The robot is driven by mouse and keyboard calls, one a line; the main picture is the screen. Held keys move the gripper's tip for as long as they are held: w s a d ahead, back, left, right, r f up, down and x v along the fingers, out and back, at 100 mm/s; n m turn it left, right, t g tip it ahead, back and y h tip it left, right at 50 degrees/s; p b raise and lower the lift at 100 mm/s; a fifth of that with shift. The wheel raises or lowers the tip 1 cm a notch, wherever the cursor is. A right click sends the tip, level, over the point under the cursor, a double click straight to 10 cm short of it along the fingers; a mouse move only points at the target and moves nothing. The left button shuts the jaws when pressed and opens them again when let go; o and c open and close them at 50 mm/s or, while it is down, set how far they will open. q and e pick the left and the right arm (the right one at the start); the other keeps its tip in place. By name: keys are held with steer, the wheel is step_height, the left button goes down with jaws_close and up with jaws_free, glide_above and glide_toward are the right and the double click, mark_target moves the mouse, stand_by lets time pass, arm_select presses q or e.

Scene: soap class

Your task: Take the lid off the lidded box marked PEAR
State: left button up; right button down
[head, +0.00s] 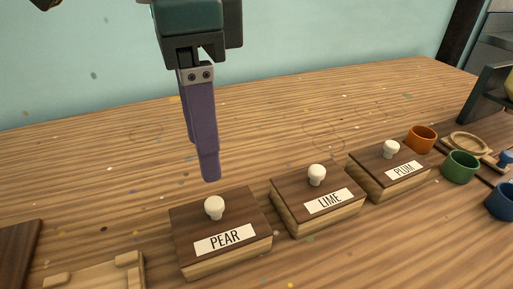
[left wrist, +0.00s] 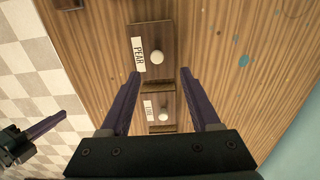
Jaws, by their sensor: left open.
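The lidded box marked PEAR (head: 190,262) stands on the table, its dark wooden lid (head: 185,225) on it with a white knob (head: 214,207) on top. In the left wrist view the PEAR lid (left wrist: 167,30) and its knob (left wrist: 156,57) show between and beyond the fingertips. My left gripper (head: 209,178) is open and empty, above and a little behind the PEAR knob, apart from it; its fingers also show in the left wrist view (left wrist: 157,72). My right gripper (left wrist: 60,117) shows at the lower left of the wrist view, over the floor; its opening is unclear.
Lidded boxes marked LIME (head: 292,192) and PLUM (head: 365,162) stand right of PEAR. Beyond are an orange cup (head: 421,140), a green cup (head: 460,167) and a blue cup (head: 501,203). A light wooden piece (head: 95,277) lies front left. The table (head: 90,170) behind the boxes is clear.

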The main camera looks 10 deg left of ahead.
mark_target(214, 202)
arm_select(q)
steer(key=f, duration=0.4)
steer(key=f+b, duration=0.1)
steer(key=f, duration=0.3)
steer(key=shift+s+d+f, duration=0.1)
steer(key=shift+s+d, duration=0.05)
steer(key=shift+s, duration=0.05)
jaws_close()
stand_by(0.4)
